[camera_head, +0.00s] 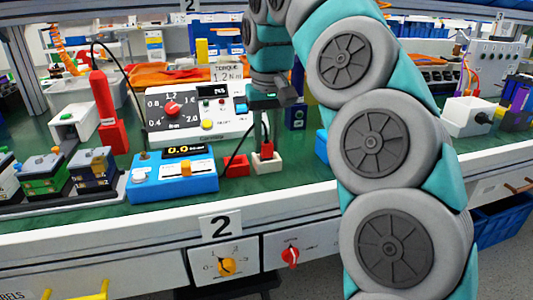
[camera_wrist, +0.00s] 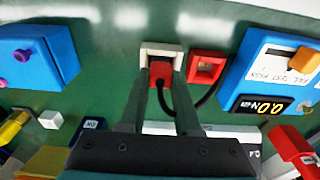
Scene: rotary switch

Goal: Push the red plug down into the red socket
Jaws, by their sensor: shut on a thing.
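The red plug (camera_wrist: 161,74) is between the fingertips of my gripper (camera_wrist: 160,88), with a black cable running from it. In the head view my gripper (camera_head: 265,142) points down, shut on the plug (camera_head: 266,152). The plug is at a white-framed block (camera_head: 267,166), which also shows in the wrist view (camera_wrist: 146,48); red shows inside its frame. I cannot tell how deep the plug sits. An empty square red socket (camera_wrist: 194,67) is beside it, and shows as a low red block in the head view (camera_head: 237,165).
A blue box with an orange knob (camera_head: 172,176) stands left of the sockets. Behind is a white torque panel with a red dial (camera_head: 172,109). A tall red-handled tool (camera_head: 104,108) stands further left. Green mat (camera_head: 300,180) is bare in front of the white block.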

